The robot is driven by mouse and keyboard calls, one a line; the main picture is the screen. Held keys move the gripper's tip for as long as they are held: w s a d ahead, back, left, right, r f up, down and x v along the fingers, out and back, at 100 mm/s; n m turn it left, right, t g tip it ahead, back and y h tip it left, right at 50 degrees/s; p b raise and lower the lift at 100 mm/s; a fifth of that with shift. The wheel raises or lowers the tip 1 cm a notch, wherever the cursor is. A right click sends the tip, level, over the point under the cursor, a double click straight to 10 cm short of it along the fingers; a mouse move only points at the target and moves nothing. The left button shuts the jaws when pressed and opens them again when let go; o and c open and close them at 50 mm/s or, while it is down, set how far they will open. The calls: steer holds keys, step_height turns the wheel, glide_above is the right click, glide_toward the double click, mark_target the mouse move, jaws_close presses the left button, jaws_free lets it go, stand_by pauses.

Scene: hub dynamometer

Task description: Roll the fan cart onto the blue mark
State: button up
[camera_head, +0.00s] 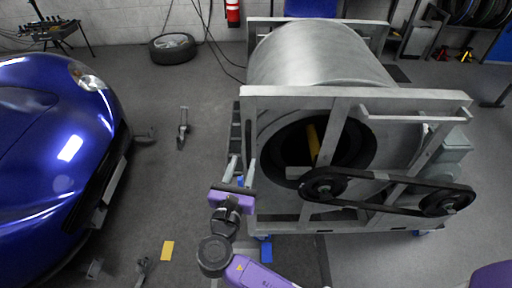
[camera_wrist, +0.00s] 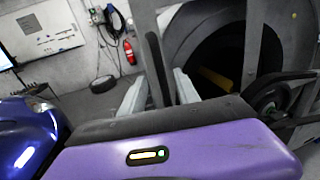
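The fan cart (camera_head: 352,97) is a large grey metal frame around a drum with a dark round opening, and it fills the middle right of the head view. Its frame also shows in the wrist view (camera_wrist: 257,45). My purple gripper (camera_head: 241,172) is at the frame's near left corner. Its two pale fingers (camera_wrist: 158,95) are apart, with a grey upright and a dark strip visible between or beyond them. I cannot tell whether they touch the frame. Small blue patches show low at the frame, one near its front left foot (camera_head: 266,250); I cannot tell whether any is the blue mark.
A blue car (camera_head: 50,150) stands at the left. A yellow floor patch (camera_head: 167,250) and a metal stand (camera_head: 183,128) lie between car and cart. A tyre (camera_head: 172,48) and a red extinguisher (camera_head: 233,13) are by the back wall. A belt with pulleys (camera_head: 385,190) runs along the cart's front.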

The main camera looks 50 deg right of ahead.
mark_target(248, 149)
steer(key=x, duration=0.7)
steer(key=shift+w+d, duration=0.1)
steer(key=shift+d, duration=0.2)
jaws_close()
stand_by(1.2)
